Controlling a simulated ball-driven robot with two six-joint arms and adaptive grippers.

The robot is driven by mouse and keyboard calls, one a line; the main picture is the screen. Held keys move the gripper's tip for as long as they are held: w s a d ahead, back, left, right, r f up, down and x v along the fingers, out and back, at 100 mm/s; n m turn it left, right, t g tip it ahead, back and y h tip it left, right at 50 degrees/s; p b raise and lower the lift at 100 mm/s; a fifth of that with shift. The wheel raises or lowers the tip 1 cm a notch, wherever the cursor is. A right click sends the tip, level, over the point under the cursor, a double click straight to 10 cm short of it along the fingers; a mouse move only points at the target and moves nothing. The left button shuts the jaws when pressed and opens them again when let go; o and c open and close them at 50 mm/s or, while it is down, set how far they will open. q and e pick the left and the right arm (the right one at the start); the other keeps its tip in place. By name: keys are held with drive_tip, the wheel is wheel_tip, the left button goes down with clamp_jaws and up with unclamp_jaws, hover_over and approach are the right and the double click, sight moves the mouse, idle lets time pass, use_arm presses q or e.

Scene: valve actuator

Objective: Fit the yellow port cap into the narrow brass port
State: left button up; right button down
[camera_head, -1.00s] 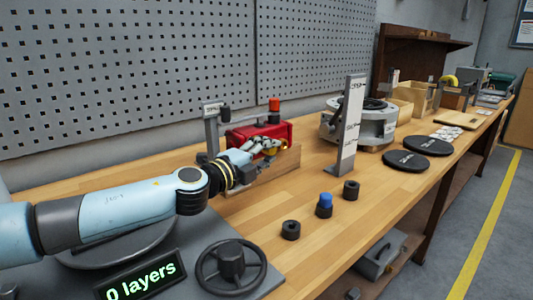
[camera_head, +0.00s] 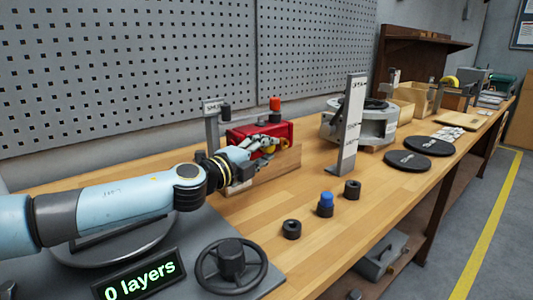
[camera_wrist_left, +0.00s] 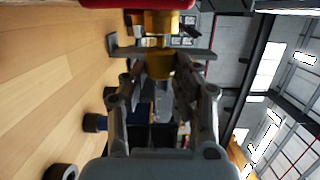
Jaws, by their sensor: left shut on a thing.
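My left gripper (camera_head: 264,147) is shut on the yellow port cap (camera_wrist_left: 160,64) in front of the red valve actuator (camera_head: 282,132). In the left wrist view the cap sits between the two fingers, in line with a brass port (camera_wrist_left: 160,22) on the red body at the top edge. A narrower yellowish part shows between cap and port; I cannot tell whether they touch or how deep the cap sits. In the head view the fingers partly hide the cap and port. My right gripper is not in view.
A black handwheel (camera_head: 231,265) stands at the front. Two black rings (camera_head: 291,229) (camera_head: 352,190) and a blue-topped black piece (camera_head: 326,204) lie on the bench. An upright metal plate (camera_head: 349,125) stands right of the actuator.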

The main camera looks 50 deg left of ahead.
use_arm(q)
drive_tip(key=shift+a+b, duration=0.5)
drive_tip(key=shift+a, duration=0.2)
drive_tip(key=o, duration=0.9)
drive_tip(key=s, duration=0.4)
drive_tip(key=s+d, duration=0.1)
drive_tip(key=s, duration=0.6)
drive_tip(key=shift+s+d, duration=0.2)
drive_tip(key=shift+s, duration=0.2)
